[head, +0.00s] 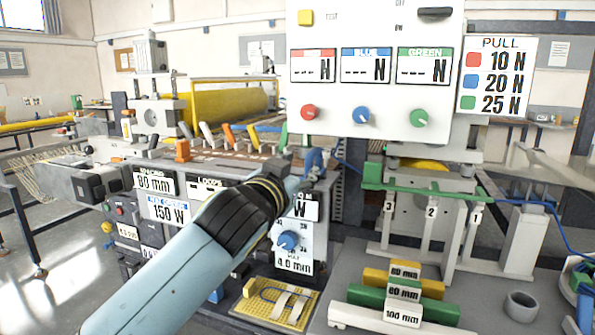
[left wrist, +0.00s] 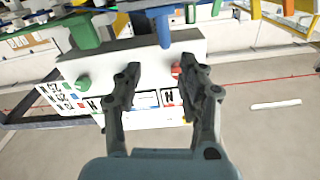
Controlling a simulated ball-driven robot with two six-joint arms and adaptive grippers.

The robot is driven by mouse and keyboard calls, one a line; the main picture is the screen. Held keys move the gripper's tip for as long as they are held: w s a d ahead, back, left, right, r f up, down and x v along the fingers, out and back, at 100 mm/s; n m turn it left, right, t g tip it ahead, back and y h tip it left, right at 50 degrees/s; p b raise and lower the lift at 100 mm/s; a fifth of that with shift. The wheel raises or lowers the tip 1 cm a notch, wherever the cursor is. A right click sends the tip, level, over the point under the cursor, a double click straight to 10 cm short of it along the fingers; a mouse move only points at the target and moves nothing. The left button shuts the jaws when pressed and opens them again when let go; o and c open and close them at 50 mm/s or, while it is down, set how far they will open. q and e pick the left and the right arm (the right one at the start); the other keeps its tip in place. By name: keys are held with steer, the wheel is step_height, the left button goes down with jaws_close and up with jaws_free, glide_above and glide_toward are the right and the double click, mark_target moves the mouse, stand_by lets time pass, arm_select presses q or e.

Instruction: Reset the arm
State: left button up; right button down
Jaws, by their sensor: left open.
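My left arm comes in from the lower left in the head view. Its left gripper (head: 308,172) is in front of the machine, near a blue lever (head: 315,160), partly over the lower panel. Whether it touches the lever cannot be told. In the left wrist view the two dark fingers of the left gripper (left wrist: 158,85) stand apart with nothing between them. Beyond them are a white display panel (left wrist: 145,110), which looks upside down, a blue handle (left wrist: 163,28) and a green handle (left wrist: 82,32). My right gripper does not show.
The display panel (head: 375,25) with red, blue and green knobs stands behind the gripper. Several orange and grey levers line the machine at left. Labelled coloured bars (head: 362,298), a grey ring (head: 521,306) and a yellow board (head: 262,308) lie at lower right and centre.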

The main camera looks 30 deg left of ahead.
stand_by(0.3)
arm_select(q)
steer(key=s+f+g+h+b, duration=0.1)
steer(key=s+f+g, duration=0.2)
steer(key=f, duration=1)
steer(key=s+f+g+b, duration=0.1)
steer(key=s+f+g, duration=0.1)
steer(key=f, duration=1.1)
steer(key=s+f+g+h, duration=0.1)
steer(key=s+f+g, duration=0.1)
steer(key=s+f, duration=0.55)
steer(key=s+f+g, duration=0.2)
steer(key=s+f, duration=0.2)
steer(key=f, duration=0.7)
steer(key=s+f+g, duration=0.2)
steer(key=s+f, duration=0.4)
steer(key=s, duration=0.5)
steer(key=s+d+f+g+h, duration=0.1)
steer(key=s+f+g, duration=0.2)
steer(key=s+f, duration=0.4)
steer(key=s+d+f+g+b, duration=0.1)
steer(key=s+f, duration=0.6)
steer(key=s, duration=1)
steer(key=shift+s+f+m+g+h, duration=0.15)
steer(key=shift+s+m+g+h, duration=0.2)
steer(key=shift+g, duration=0.45)
steer(key=shift+w, duration=0.15)
